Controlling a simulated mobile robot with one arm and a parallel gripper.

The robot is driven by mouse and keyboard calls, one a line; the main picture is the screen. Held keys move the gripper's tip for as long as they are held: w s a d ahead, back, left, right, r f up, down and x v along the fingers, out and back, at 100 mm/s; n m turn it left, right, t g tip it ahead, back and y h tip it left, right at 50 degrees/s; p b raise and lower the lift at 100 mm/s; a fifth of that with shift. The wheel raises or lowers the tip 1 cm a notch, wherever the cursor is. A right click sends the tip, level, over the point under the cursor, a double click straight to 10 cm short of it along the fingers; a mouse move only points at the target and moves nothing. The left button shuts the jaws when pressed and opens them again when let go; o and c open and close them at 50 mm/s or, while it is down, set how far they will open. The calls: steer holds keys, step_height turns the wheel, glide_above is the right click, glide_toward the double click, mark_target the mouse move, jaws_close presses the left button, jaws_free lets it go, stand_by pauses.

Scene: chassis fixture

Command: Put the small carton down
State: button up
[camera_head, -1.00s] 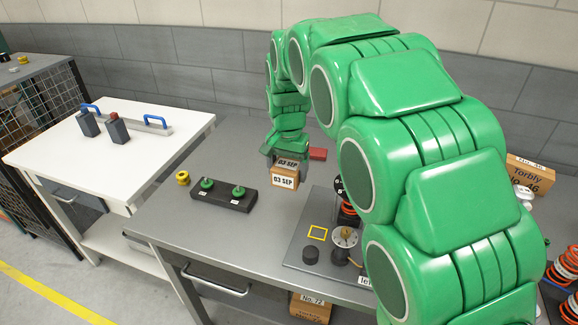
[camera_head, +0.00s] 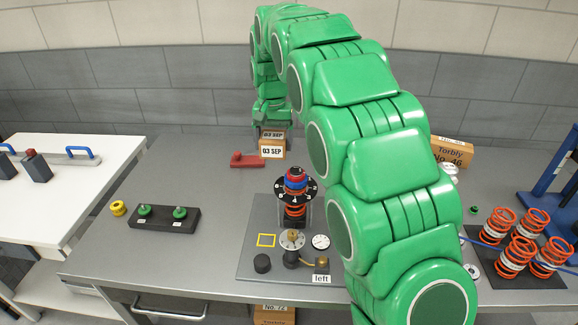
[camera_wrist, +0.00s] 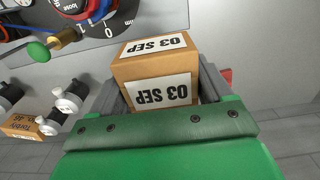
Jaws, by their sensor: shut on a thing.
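The small carton (camera_head: 272,152) is a brown box with white labels reading "03 SEP". It is upright near the back of the grey table (camera_head: 205,165), just right of a red object (camera_head: 247,161). My gripper (camera_head: 272,131) comes down on it from above and behind. In the wrist view the carton (camera_wrist: 155,67) sits between the two grey fingers, one on each side, and my gripper is shut on it. I cannot tell whether the carton's underside touches the table.
A fixture plate (camera_head: 256,209) with a dial stack, gauges and a yellow square outline lies in front of the carton. A black block with green knobs (camera_head: 163,218) is at left. A larger "Torbly" carton (camera_head: 452,153) and orange springs (camera_head: 520,246) are at right.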

steer(key=w+d, duration=0.5)
steer(key=d, duration=0.1)
steer(key=shift+w+a+f, duration=0.5)
steer(key=shift+w+f, duration=1.6)
steer(key=shift+f, duration=0.3)
steer(key=shift+w+a+f, duration=0.55)
steer(key=shift+w+f, duration=1.6)
steer(key=shift+f, duration=0.25)
steer(key=shift+w+a+f, duration=0.5)
steer(key=shift+w+f, duration=1.6)
steer(key=shift+f, duration=0.3)
steer(key=shift+w+f, duration=0.2)
steer(key=shift+f, duration=0.15)
steer(key=shift+f, duration=1.45)
steer(key=o, duration=1.2)
steer(key=shift+f, duration=0.15)
